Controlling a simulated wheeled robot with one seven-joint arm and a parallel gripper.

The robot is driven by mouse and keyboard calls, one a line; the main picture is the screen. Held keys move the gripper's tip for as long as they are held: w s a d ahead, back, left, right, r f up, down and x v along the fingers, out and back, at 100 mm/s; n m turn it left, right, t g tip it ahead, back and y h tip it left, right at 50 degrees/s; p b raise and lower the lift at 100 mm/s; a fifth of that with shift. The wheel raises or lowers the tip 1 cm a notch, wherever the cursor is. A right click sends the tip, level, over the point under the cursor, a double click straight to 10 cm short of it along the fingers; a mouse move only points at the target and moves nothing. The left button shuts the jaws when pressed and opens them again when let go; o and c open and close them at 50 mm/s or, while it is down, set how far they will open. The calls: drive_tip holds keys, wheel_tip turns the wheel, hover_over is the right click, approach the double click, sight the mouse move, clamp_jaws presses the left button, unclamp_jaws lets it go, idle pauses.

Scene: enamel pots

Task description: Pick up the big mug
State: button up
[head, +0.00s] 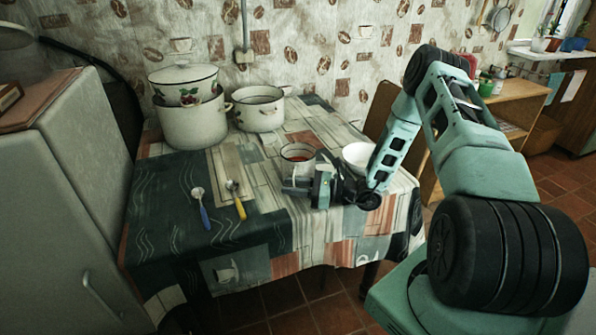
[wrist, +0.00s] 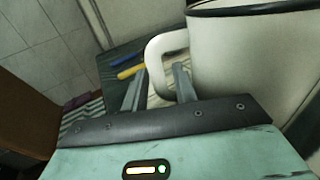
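The big mug (head: 298,154) is a white enamel mug with a dark rim and something reddish inside. It stands upright on the table, partly hidden by my gripper (head: 297,187) in the head view. In the wrist view the mug (wrist: 250,65) fills the upper right, its handle pointing left. My gripper (wrist: 158,85) is open at the handle (wrist: 155,65). One finger is left of the handle, and the other appears to be in the gap between handle and body. I cannot tell if either finger touches it.
A white bowl (head: 358,157) stands close right of the mug, by my arm. A large pot (head: 192,122) with a lidded pot (head: 184,83) on it and another pot (head: 258,112) stand behind. Blue-handled (head: 203,208) and yellow-handled (head: 237,200) utensils lie left on the cloth-covered table (head: 160,200).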

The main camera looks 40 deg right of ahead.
clamp_jaws()
drive_tip(key=shift+r, duration=0.1)
idle(1.2)
